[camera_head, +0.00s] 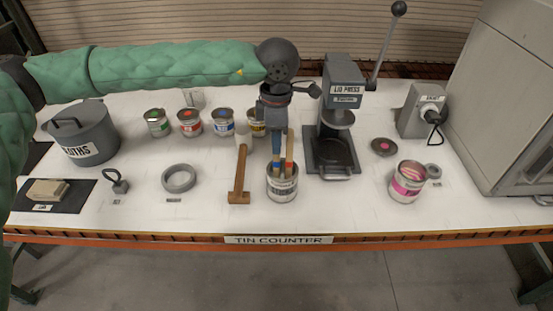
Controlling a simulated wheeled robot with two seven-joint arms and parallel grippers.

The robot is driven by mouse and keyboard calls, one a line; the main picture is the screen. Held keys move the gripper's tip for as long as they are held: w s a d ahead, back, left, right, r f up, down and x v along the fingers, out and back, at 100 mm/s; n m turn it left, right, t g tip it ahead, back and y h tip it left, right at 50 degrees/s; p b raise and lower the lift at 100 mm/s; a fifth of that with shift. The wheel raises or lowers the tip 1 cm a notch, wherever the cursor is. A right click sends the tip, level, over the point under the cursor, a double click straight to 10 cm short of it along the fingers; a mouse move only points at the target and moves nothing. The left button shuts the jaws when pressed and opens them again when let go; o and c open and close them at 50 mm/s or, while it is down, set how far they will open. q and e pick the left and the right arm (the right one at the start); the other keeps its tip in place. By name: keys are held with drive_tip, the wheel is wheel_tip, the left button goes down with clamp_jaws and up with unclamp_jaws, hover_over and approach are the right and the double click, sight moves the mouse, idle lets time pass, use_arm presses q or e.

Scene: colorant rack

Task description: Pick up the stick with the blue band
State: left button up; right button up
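An open tin (283,187) stands near the counter's front middle with upright wooden sticks in it. One stick has a red band (289,166). My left gripper (276,128) points straight down above the tin, at the tops of the sticks. Its fingertips overlap the sticks, so I cannot tell whether they are closed on one. My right gripper is out of view.
A wooden T-shaped tool (239,180) lies left of the tin. The lid press (341,120) stands close on the right. Several paint tins (221,122) line the back. A grey ring (179,178) and a pink tin (407,182) stand farther off.

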use_arm(q)
drive_tip(key=shift+f, duration=0.35)
clamp_jaws()
drive_tip(key=shift+r, duration=0.1)
